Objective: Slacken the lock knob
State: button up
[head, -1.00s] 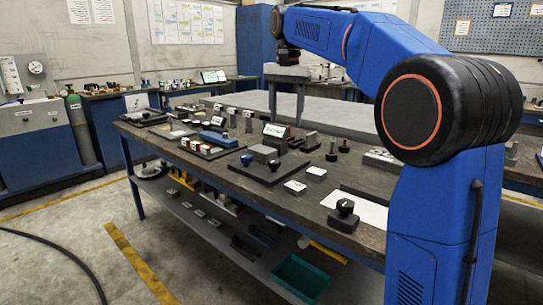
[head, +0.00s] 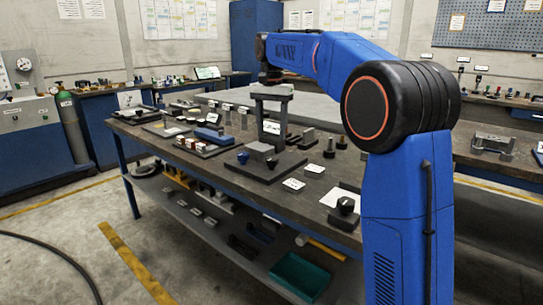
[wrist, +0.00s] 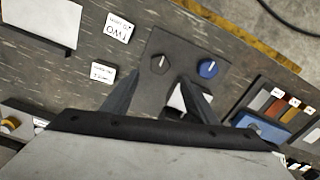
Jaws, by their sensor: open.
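A dark flat plate (head: 285,170) lies on the workbench, with a blue knob (head: 243,157) at its left end, a black knob (head: 272,163) on top and a grey block (head: 260,150) behind. In the wrist view the black knob (wrist: 160,63), with a white pointer line, sits just beyond my fingertips, and the blue knob (wrist: 208,68) is to its right. I cannot tell from labels which is the lock knob. My gripper (wrist: 160,82) is open and empty, fingers pointing down above the plate; it also shows in the head view (head: 272,132). The block is partly hidden by the right finger.
Two white label cards (wrist: 118,27) lie left of the plate in the wrist view. A tray of coloured blocks (wrist: 277,105) is to the right. Another black knob on a base (head: 345,205) stands near the bench's front edge. Small posts (head: 329,148) stand behind the plate.

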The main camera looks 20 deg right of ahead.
aim_at(272, 159)
notch_tip(272, 159, down, 9)
jog(key=shift+f, duration=0.15)
jog(key=shift+c, duration=0.7)
jog(key=c, duration=0.9)
